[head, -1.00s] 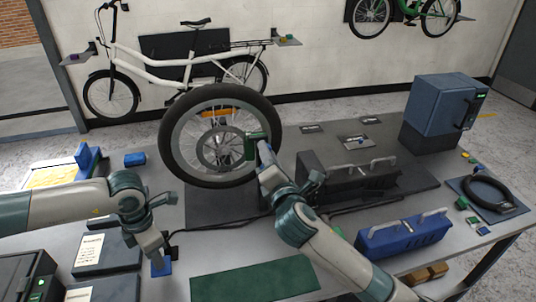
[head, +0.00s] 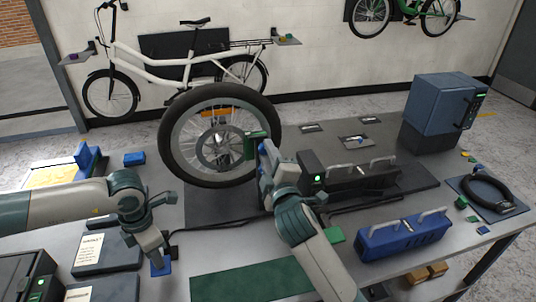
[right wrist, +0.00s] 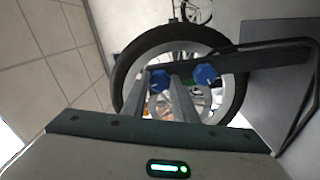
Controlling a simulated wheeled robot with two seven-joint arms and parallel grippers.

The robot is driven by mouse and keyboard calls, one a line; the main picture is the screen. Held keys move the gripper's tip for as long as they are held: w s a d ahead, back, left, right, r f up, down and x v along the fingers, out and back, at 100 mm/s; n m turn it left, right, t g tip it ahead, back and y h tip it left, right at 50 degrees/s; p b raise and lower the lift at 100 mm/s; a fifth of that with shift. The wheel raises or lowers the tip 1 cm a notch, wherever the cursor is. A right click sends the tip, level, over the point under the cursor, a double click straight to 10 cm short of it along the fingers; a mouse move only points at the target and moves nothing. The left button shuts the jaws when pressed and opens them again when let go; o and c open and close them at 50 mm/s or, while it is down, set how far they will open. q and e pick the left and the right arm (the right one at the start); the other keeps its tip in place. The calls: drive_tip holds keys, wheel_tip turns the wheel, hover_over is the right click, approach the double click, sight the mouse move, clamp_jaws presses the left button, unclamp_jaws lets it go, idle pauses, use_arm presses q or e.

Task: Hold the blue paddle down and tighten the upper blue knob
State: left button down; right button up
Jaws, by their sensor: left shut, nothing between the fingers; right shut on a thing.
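The bicycle wheel (head: 177,150) stands upright at the middle of the bench, with a green block (head: 262,147) at its right side. My right gripper (head: 266,158) is beside that block. In the right wrist view two blue knobs show in front of the wheel. The fingers are shut around the left one, which I take as the upper blue knob (right wrist: 160,80). The other blue knob (right wrist: 205,74) is free, just right of the fingers. My left gripper (head: 158,256) is shut and empty, its tips at the blue paddle (head: 161,269); contact looks likely but is partly hidden.
A dark toolbox (head: 365,180) and a blue toolbox (head: 405,237) stand right of my right arm. A blue cabinet (head: 432,115) is at the back right. A green mat (head: 250,281) lies clear at the front. Dark cables (head: 215,226) cross the bench.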

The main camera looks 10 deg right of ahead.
drive_tip(key=shift+m, duration=0.6)
drive_tip(key=o, duration=1.1)
drive_tip(key=shift+c, duration=0.2)
drive_tip(key=s, duration=1.2)
